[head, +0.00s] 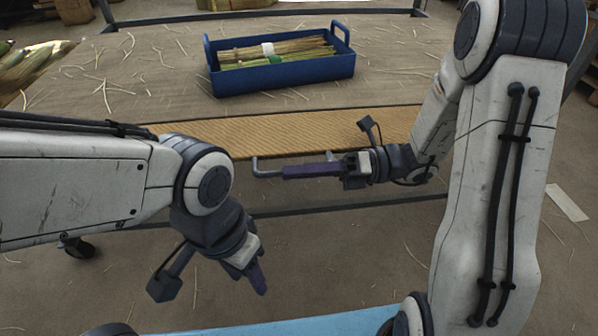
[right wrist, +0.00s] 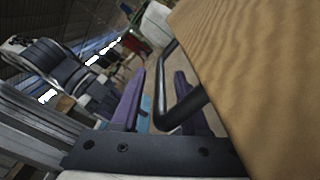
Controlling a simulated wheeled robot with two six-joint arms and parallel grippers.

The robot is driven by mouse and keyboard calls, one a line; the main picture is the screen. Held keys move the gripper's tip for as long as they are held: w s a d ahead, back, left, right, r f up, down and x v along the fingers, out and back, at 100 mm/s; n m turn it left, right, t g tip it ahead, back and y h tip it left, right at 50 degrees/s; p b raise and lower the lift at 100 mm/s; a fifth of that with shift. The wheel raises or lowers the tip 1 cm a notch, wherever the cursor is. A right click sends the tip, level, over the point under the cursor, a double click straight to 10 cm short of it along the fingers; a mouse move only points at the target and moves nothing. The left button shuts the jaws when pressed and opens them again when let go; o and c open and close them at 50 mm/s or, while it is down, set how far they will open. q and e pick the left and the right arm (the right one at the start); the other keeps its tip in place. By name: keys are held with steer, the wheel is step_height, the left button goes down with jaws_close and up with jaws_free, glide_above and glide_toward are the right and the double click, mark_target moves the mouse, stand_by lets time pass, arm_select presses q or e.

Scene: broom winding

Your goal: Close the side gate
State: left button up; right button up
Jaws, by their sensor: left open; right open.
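The side gate appears to be the light-brown wooden panel (head: 290,132) along the near side of the table; its grain fills the right of the right wrist view (right wrist: 255,70). A grey bent metal handle (head: 262,168) stands out from it. My right gripper (head: 287,172) is open at the handle. In the right wrist view the handle bar (right wrist: 178,105) runs between the purple fingers of the right gripper (right wrist: 160,90), with the jaws apart. Whether a finger touches the bar is unclear. My left gripper (head: 257,280) is open and empty, pointing down, lower left of the handle.
A blue tray (head: 285,78) holding bundled straw stands on the straw-littered table (head: 150,80). A table rail (head: 330,207) runs below the panel. A light-blue surface (head: 290,326) lies at the bottom edge. Floor with loose straw is open between the rail and this surface.

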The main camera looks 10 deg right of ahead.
steer(key=shift+c, duration=0.3)
jaws_close()
stand_by(1.1)
